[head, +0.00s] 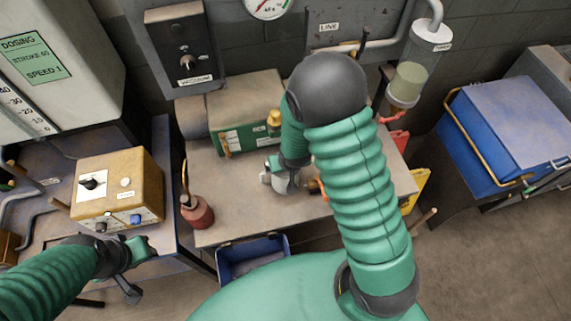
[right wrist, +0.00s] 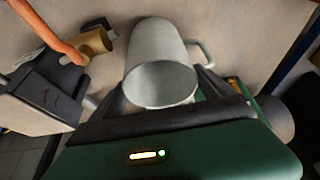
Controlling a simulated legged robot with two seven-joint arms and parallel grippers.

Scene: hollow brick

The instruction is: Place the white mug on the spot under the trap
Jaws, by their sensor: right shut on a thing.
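The white mug (right wrist: 158,40) is between the two fingers of my right gripper (right wrist: 163,92), which is shut on it. Its open mouth faces the wrist camera and its handle points right. In the head view my right gripper (head: 280,178) is over the middle of the bench, with the pale mug (head: 284,184) partly hidden by it. The trap (head: 407,82), a clear vessel with pale green contents, hangs at the upper right on the wall. The spot under it is hidden behind my right arm. My left gripper (head: 132,262) is at the lower left, away from the mug; its jaw state is unclear.
A green pump (head: 245,115) stands at the back of the bench (head: 225,215). A red bottle (head: 197,212) is at its front left corner. An orange hose (right wrist: 45,30) and brass fitting (right wrist: 95,41) are near the mug. A blue cooler (head: 515,120) stands right, a yellow control box (head: 118,187) left.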

